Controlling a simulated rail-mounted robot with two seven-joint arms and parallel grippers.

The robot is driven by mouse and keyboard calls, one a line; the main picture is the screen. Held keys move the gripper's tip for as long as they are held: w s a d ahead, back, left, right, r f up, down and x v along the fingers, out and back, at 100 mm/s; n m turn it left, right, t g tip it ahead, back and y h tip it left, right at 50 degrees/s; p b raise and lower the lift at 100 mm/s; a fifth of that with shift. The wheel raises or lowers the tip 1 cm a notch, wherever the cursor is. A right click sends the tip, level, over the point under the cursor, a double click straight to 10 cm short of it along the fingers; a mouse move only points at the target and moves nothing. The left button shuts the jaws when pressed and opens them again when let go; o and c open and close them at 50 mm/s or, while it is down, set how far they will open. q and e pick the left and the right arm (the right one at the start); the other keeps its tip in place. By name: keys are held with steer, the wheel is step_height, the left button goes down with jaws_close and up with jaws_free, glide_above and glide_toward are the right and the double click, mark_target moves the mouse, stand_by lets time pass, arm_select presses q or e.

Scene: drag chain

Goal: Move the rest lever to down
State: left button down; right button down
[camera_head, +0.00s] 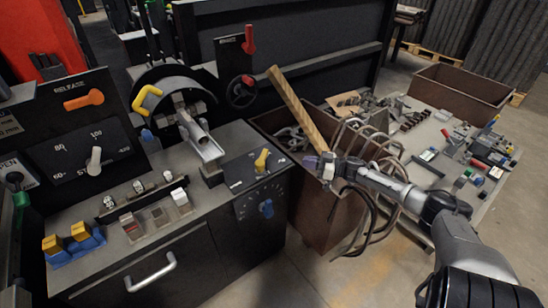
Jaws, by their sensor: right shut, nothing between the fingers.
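None of the levers has a label I can read as "rest". A yellow lever (262,160) stands up from the dark top panel at the right end of the console. A yellow curved handle (148,98) is on the round mechanism behind the metal channel (203,143). A red lever (249,40) stands upright on the back panel. An orange lever (84,100) lies nearly level under the word RELEASE. My right gripper (318,167) is shut and empty, to the right of the console's yellow lever and apart from it. My left gripper is not in view.
A wooden bar (296,108) leans out of a brown bin (327,210) close to my right gripper. Cables hang over the bin. A grey table (425,180) with small parts is at right. The floor in front is clear.

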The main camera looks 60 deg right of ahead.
steer(key=b, duration=0.6)
glide_toward(267, 154)
steer(key=x, duration=0.5)
steer(key=shift+w+f, duration=0.25)
steer(key=shift+f, duration=0.15)
steer(key=shift+x, duration=1.05)
steer(key=shift+r, duration=0.1)
steer(key=shift+w+d+r+p, duration=0.15)
steer(key=shift+w+r+p, duration=0.1)
steer(key=shift+p, duration=0.25)
steer(key=shift+w+f, duration=0.1)
steer(key=shift+f, duration=0.2)
